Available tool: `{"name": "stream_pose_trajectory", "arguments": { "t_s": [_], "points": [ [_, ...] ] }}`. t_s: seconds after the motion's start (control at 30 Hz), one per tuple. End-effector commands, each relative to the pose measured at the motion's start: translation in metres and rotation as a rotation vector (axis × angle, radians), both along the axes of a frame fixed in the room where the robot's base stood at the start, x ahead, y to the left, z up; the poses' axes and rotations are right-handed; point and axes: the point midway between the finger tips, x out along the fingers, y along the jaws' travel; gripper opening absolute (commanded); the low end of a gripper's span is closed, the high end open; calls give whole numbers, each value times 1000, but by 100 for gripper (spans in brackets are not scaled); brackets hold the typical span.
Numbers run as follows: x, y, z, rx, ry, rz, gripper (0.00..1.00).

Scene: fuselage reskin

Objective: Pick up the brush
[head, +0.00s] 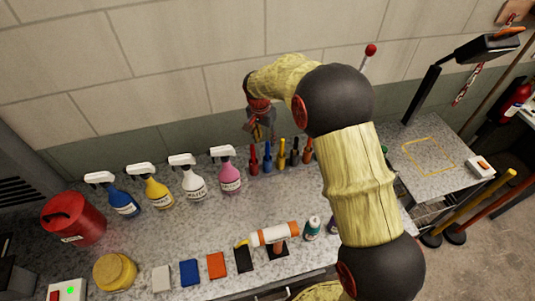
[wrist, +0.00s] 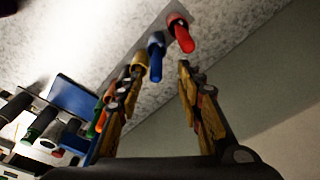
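I cannot pick out a brush for certain. Upright tools with coloured handles stand in a row along the back of the bench: a red handle (head: 253,158), a blue handle (head: 267,155), a yellow handle (head: 282,151) and others to the right. My gripper (head: 259,131) is above the left end of this row. In the wrist view, my gripper (wrist: 155,70) is open with nothing held. The blue handle (wrist: 156,62) shows between the fingertips, the red handle (wrist: 181,37) beyond them, and the yellow handle by the left finger. The right-hand row is partly hidden by my arm.
Several spray bottles, including a pink one (head: 229,176), stand left of the row. A red canister (head: 73,219), a yellow tub (head: 114,271), coloured pads and an orange-and-white cylinder (head: 274,235) lie forward. The wall (head: 160,75) is close behind; mid-bench is mostly clear.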

Motion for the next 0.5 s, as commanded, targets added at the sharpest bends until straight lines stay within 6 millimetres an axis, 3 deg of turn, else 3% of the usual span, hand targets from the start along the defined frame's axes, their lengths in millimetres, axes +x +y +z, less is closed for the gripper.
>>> {"name": "stream_pose_trajectory", "arguments": {
  "t_s": [0.5],
  "points": [
    [0,-8,-54,-1,6,-1,36]
  ]
}}
